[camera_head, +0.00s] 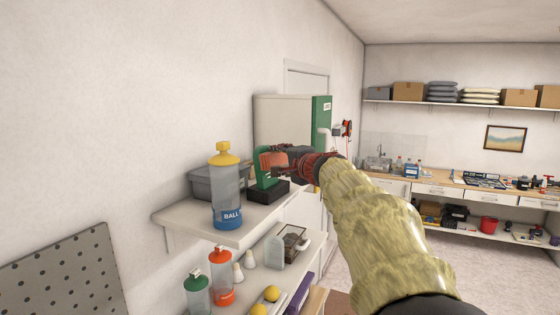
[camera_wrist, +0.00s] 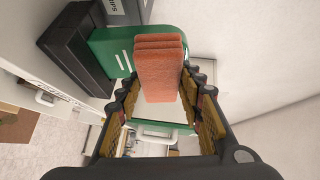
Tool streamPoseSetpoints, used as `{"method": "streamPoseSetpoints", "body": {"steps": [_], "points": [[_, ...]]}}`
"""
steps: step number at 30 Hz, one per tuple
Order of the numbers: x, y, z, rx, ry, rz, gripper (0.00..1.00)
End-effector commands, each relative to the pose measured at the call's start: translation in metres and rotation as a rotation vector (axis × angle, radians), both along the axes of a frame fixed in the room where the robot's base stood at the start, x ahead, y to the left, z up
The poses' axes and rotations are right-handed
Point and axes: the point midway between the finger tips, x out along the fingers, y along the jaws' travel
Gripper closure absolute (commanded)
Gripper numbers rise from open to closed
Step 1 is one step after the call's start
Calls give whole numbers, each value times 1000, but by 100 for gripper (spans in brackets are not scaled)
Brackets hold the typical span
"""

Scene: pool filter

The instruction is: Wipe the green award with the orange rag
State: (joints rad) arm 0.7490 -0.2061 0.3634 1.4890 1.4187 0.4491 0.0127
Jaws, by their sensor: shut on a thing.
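The green award (camera_head: 257,176) stands upright on its black base (camera_head: 268,193) on the upper wall shelf. In the wrist view the award (camera_wrist: 108,48) and its dark base (camera_wrist: 68,50) lie at upper left. My gripper (camera_head: 286,160) is shut on the orange rag (camera_head: 272,157), a folded block that covers part of the award's upper front in the head view. In the wrist view the rag (camera_wrist: 160,70) sits between my fingers and overlaps the award's edge. I cannot tell if they touch.
A yellow-capped bottle (camera_head: 226,190) stands on the shelf left of the award, with a grey bin (camera_head: 203,184) behind. A tall cabinet with a green side (camera_head: 321,122) stands beyond. Lower shelf holds bottles (camera_head: 221,277) and yellow balls (camera_head: 271,293).

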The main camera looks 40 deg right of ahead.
Motion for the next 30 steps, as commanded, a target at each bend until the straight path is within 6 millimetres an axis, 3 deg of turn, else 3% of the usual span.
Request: {"method": "streamPoseSetpoints", "body": {"steps": [17,30], "points": [[9,3,-2,0,0,-1,83],[2,25,-2,0,0,-1,83]]}}
